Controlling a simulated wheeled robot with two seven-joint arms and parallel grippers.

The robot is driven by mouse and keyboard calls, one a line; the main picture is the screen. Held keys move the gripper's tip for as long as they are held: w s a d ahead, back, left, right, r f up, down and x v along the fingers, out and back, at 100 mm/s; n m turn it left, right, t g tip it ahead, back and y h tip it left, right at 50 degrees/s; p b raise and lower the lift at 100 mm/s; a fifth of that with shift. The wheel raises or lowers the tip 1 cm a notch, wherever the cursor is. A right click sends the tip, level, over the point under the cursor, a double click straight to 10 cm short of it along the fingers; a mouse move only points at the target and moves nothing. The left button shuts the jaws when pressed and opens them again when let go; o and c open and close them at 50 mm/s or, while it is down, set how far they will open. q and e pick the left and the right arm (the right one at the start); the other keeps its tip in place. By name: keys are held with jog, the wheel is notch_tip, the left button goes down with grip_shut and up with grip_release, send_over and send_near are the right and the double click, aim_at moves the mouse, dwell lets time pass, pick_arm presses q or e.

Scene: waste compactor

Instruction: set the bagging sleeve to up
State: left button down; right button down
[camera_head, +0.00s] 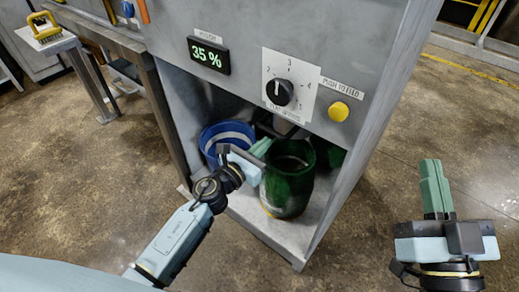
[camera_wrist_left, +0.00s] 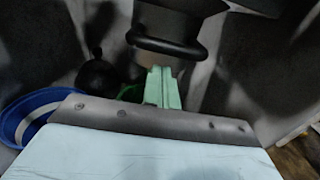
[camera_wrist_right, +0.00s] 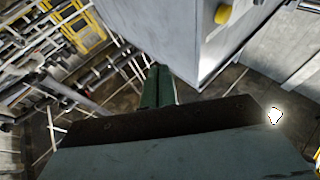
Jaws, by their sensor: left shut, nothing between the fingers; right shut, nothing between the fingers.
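The bagging sleeve appears to be the dark cylinder with a thick black ring (camera_wrist_left: 165,42) at the top of the left wrist view. It hangs inside the open lower bay of the machine. My left gripper (camera_head: 262,147) reaches into this bay, above the green bin. In the left wrist view its shut green fingers (camera_wrist_left: 161,86) are just below the ring; I cannot tell if they touch it. In the head view the sleeve is mostly hidden under the machine's front panel. My right gripper (camera_head: 433,175) is shut and empty, out over the floor to the right of the machine.
A green bin (camera_head: 287,190) and a blue bucket (camera_head: 222,136) stand in the bay. The front panel has a 35% display (camera_head: 208,55), a dial (camera_head: 279,92) and a yellow button (camera_head: 339,111). Floor at right is clear.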

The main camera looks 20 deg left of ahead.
pick_arm(q)
jog(key=shift+r, duration=0.35)
pick_arm(e)
jog(key=shift+w+f+g, duration=0.2)
jog(key=shift+f+g, duration=0.4)
jog(key=shift+f, duration=0.15)
